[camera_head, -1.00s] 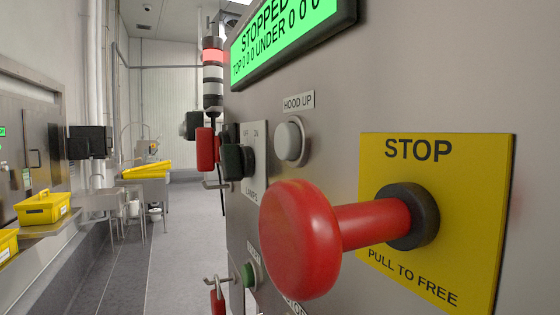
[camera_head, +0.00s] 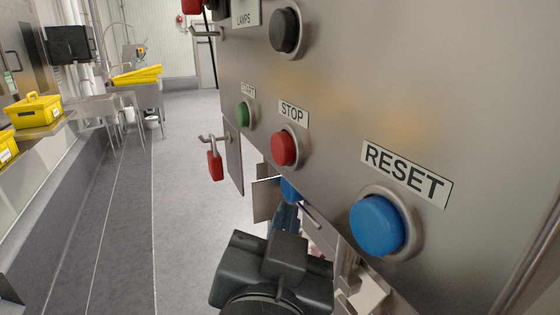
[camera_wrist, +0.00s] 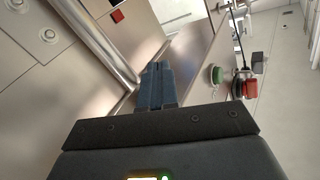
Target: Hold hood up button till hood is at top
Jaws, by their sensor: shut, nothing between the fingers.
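The hood up button is out of the head view, and I cannot pick it out in the wrist view. A dark round button (camera_head: 285,32) sits below the lamps label, its own label not in view. My gripper (camera_head: 287,210) is low in the head view, below the red stop button (camera_head: 284,148) and left of the blue reset button (camera_head: 376,224). Its dark blue fingers are closed together, with nothing between them. The wrist view shows the closed fingers (camera_wrist: 158,70) pointing away, apart from the metal surfaces. The hood is not identifiable.
The steel panel (camera_head: 440,130) fills the right side, with a green start button (camera_head: 243,114). A red padlock (camera_head: 214,165) hangs on a hook at its left edge. Grey floor (camera_head: 185,200) is clear to the left.

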